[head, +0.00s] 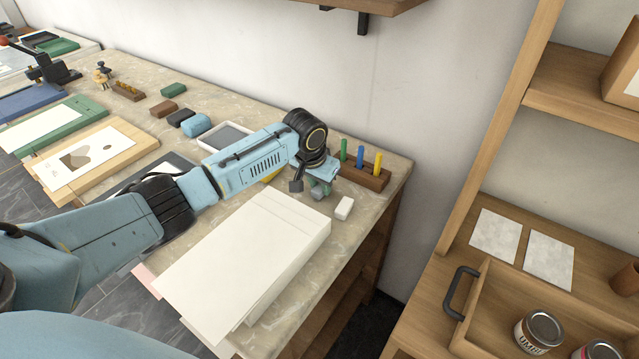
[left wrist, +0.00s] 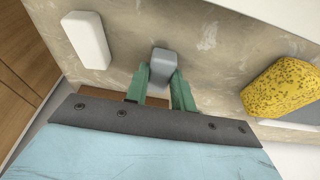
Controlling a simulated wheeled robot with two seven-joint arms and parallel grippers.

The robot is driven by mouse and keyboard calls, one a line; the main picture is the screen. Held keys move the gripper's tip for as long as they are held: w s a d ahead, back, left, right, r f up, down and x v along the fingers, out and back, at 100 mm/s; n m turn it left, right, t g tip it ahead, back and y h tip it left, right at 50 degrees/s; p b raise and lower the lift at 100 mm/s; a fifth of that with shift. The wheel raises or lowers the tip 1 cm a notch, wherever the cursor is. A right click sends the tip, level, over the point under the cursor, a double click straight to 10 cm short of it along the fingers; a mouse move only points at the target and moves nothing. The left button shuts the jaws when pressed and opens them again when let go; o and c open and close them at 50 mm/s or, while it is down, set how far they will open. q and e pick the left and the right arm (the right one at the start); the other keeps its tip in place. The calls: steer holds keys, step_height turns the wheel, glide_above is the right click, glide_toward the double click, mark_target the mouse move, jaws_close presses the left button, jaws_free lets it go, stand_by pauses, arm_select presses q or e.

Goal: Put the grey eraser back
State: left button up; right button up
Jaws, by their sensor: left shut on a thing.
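The grey eraser (left wrist: 163,62) is between the green fingers of my left gripper (left wrist: 160,78) in the left wrist view, over the stone-patterned worktop. In the head view my left gripper (head: 320,186) is at the right end of the bench, shut on the eraser, just in front of the wooden crayon holder (head: 374,180). The holder carries a green, a blue and a yellow stick. Part of the holder is hidden behind the gripper. A white eraser (head: 344,208) lies apart on the worktop, to the right of the gripper. My right gripper is not in view.
A thick stack of white paper (head: 240,255) lies just in front of the gripper. A yellow sponge (left wrist: 285,88) and a shallow white tray (head: 226,136) are close by, partly behind my arm. A wooden shelf unit (head: 560,100) stands at right, past a gap.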

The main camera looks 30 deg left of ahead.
arm_select(q)
steer(key=shift+f, duration=0.15)
steer(key=o, duration=0.9)
steer(key=p+v, duration=0.2)
steer(key=v, duration=1)
